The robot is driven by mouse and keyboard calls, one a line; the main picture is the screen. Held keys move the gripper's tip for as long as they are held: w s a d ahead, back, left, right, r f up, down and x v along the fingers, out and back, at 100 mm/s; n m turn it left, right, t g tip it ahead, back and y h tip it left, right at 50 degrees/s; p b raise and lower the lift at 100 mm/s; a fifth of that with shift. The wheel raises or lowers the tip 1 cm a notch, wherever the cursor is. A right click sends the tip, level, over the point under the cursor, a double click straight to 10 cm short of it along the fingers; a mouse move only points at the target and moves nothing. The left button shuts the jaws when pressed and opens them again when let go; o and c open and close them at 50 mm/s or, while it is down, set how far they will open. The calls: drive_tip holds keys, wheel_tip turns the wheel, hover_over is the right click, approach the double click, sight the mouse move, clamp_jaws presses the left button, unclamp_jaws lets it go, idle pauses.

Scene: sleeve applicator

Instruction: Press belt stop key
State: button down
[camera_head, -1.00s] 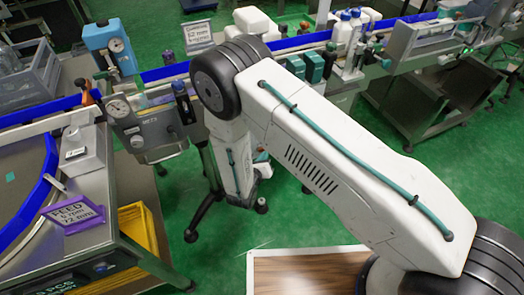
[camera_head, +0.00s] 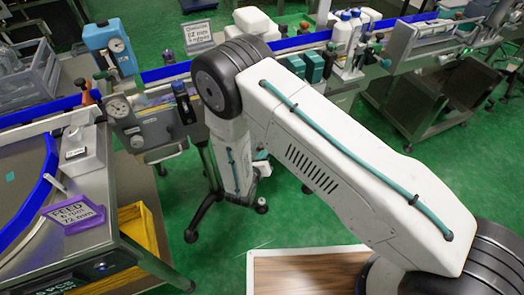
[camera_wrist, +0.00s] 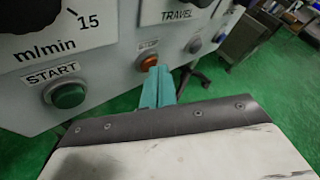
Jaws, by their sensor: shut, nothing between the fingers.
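The stop key is a round orange-red button (camera_wrist: 148,61) in a dark ring on a pale control panel (camera_wrist: 105,55). A small blurred label sits above it. My gripper (camera_wrist: 156,72) has teal fingers held together, with nothing between them. Its tips are right at the lower right edge of the stop key in the wrist view and partly overlap it. I cannot tell whether they touch it. In the head view my arm hides the panel and most of the gripper.
A green START button (camera_wrist: 68,95) is left of the stop key. A grey button (camera_wrist: 195,44) lies right, under the TRAVEL label (camera_wrist: 184,14). The conveyor line (camera_head: 165,73) runs across the back.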

idle(0.4)
drive_tip(key=shift+s+d, duration=0.3)
drive_tip(key=shift+s, duration=0.45)
drive_tip(key=shift+s+d, duration=0.3)
drive_tip(key=shift+s, duration=0.45)
drive_tip(key=shift+s+d, duration=0.35)
drive_tip(key=shift+s, duration=0.45)
drive_tip(key=shift+s+d, duration=0.3)
drive_tip(key=shift+s, duration=0.45)
